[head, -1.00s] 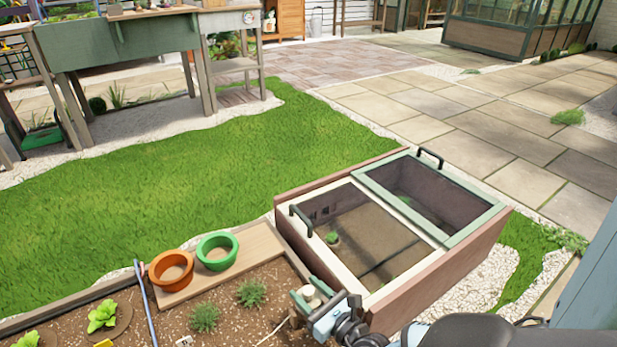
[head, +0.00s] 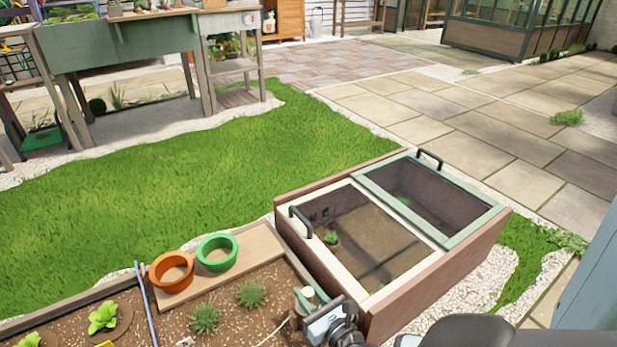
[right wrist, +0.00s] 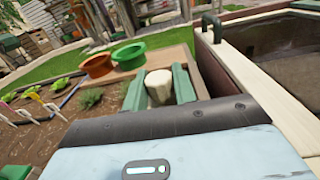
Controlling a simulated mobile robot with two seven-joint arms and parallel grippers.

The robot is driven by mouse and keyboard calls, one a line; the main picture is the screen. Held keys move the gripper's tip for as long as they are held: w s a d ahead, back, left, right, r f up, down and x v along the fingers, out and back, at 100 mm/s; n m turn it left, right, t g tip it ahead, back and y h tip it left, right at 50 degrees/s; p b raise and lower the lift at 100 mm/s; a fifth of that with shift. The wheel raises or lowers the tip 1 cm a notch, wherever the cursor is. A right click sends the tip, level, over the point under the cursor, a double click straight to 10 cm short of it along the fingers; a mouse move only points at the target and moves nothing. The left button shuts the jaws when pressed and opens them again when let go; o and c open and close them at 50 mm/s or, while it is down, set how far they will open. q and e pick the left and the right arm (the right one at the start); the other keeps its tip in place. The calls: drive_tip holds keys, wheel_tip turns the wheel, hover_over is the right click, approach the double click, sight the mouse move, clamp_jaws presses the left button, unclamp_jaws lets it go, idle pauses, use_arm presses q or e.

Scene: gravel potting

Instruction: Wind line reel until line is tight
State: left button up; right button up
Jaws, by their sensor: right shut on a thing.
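My right gripper (head: 311,296) is low in the head view, over the corner of the soil bed beside the cold frame. Its two green fingers are shut on a pale, rounded knob of the line reel (right wrist: 159,87), which shows between them in the right wrist view. The top of this pale part also shows in the head view (head: 309,291). The rest of the reel is hidden behind the gripper. A thin pale line (head: 274,333) runs over the soil near the gripper; I cannot tell how tight it is. My left gripper is not in view.
The cold frame (head: 425,288) stands close to the right of the gripper, with raised handles. An orange pot (head: 172,285) and a green pot (head: 217,266) sit on a wooden board (head: 262,243) behind the bed. Seedlings (head: 103,317) grow in the soil. Lawn lies beyond.

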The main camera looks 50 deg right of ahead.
drive_tip(key=m+g+h+p, duration=0.1)
drive_tip(key=m+h, duration=0.1)
drive_tip(key=h, duration=0.2)
drive_tip(key=shift+a+m, duration=0.1)
drive_tip(key=shift+m, duration=0.3)
drive_tip(key=m+g+h, duration=0.2)
drive_tip(key=h, duration=0.1)
drive_tip(key=shift+m+h, duration=0.3)
drive_tip(key=m+g+h, duration=0.2)
drive_tip(key=g, duration=0.1)
drive_tip(key=m+g+h+b, duration=0.1)
drive_tip(key=m+g+h, duration=0.2)
drive_tip(key=g, duration=0.1)
drive_tip(key=shift+w, duration=0.1)
drive_tip(key=shift+m+g+h+b, duration=0.8)
drive_tip(key=shift+m+g, duration=0.9)
drive_tip(key=shift+g, duration=0.7)
drive_tip(key=shift+g, duration=0.3)
drive_tip(key=shift+m, duration=0.3)
drive_tip(key=o, duration=1)
drive_tip(key=shift+c, duration=0.2)
